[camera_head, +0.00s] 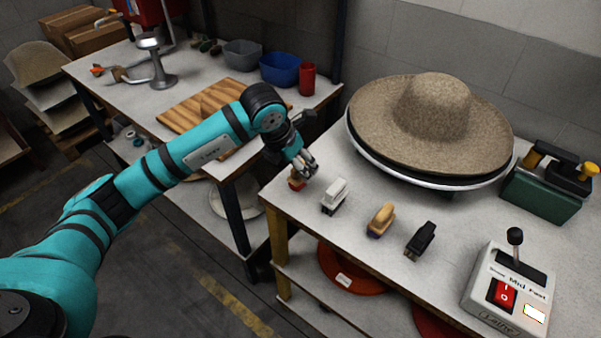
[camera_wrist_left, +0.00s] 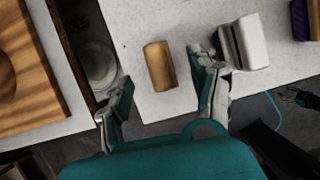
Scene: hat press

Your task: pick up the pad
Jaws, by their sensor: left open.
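A small wooden-topped block with a reddish lower part, which looks like the pad (camera_head: 296,181), stands near the left front corner of the right table. It shows as a tan block (camera_wrist_left: 159,66) in the left wrist view, between my two fingers and a little beyond their tips. My left gripper (camera_head: 304,165) is open and hangs just above and beside this block, partly hiding it in the head view. The right-hand finger lies between the block and a white block (camera_head: 335,196). I cannot see any contact with the pad.
A brown brush (camera_head: 380,220) and a black one (camera_head: 420,239) stand in the same row. A felt hat (camera_head: 435,115) on a round press lies behind. A control box (camera_head: 508,290) is at the right front. The left table holds a wooden board (camera_head: 190,112) and bowls.

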